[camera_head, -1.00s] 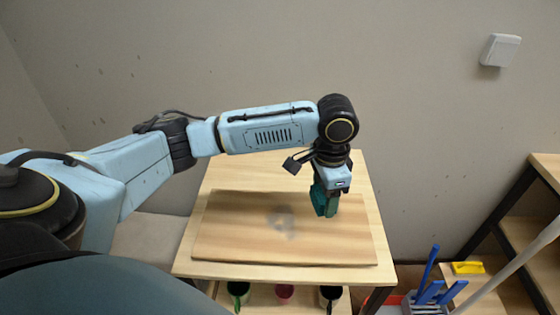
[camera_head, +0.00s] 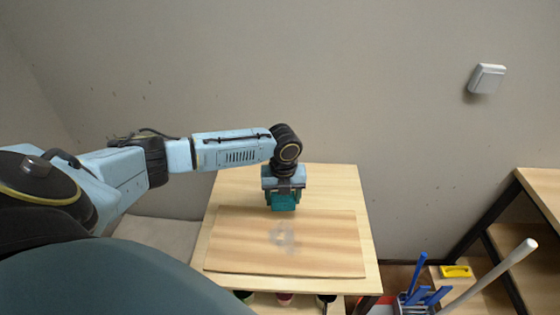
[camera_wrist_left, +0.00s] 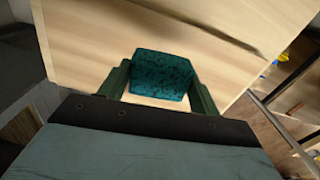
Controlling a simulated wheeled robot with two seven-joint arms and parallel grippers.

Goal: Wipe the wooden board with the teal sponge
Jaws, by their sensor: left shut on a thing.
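The wooden board (camera_head: 325,250) lies flat on the light wooden table, with a grey smudge (camera_head: 284,238) near its middle. My left gripper (camera_head: 284,203) is shut on the teal sponge (camera_head: 284,201), at the far edge of the board. The sponge also shows between the two fingers in the left wrist view (camera_wrist_left: 163,75). I cannot tell whether the sponge touches the board or the table. My right gripper is not in view.
The table (camera_head: 340,185) has bare room behind the board. Several dark cups stand on the shelf below. At the right are a shelf unit (camera_head: 545,190), a caddy with blue-handled tools (camera_head: 422,296), a yellow item (camera_head: 455,271) and a pale pole (camera_head: 495,273). A wall stands behind.

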